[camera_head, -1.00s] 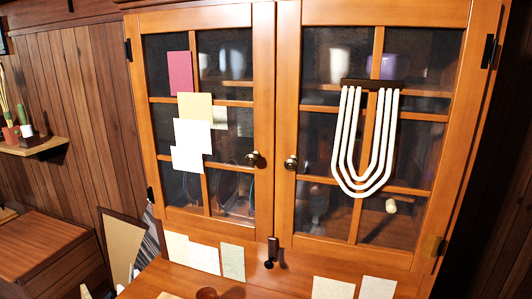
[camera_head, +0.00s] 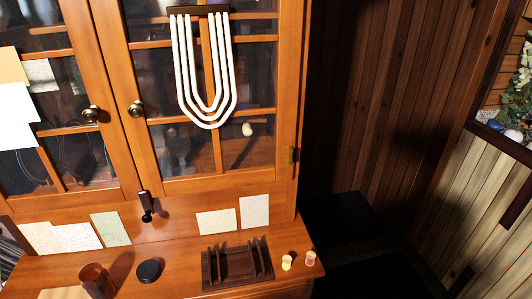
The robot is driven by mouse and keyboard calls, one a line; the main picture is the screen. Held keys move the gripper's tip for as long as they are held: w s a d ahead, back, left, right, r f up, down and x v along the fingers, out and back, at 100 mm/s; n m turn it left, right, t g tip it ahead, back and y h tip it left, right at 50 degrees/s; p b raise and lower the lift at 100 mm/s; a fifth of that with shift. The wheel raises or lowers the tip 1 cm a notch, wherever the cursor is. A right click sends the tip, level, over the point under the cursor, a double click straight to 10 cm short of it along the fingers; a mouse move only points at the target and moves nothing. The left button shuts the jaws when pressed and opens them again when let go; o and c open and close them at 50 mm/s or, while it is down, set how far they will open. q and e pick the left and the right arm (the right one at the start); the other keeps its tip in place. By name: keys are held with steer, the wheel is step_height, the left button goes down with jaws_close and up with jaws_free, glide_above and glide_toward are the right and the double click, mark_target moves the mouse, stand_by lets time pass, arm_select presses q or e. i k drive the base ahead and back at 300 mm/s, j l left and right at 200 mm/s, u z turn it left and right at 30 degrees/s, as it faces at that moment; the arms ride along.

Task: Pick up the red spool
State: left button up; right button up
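A small spool with a reddish middle and pale ends (camera_head: 310,258) stands near the right end of the wooden counter (camera_head: 180,250). It looks like the red spool. A yellowish spool (camera_head: 286,262) stands just left of it, a small gap apart. Neither of my grippers is in view.
A dark slotted wooden rack (camera_head: 237,264) stands just left of the spools. A black round object (camera_head: 149,270) and a brown cup (camera_head: 96,280) are farther left. The glass-door cabinet (camera_head: 118,145) rises behind. A low black surface (camera_head: 345,228) lies right of the counter.

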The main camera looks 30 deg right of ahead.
mark_target(311, 255)
steer(key=z, duration=1.25)
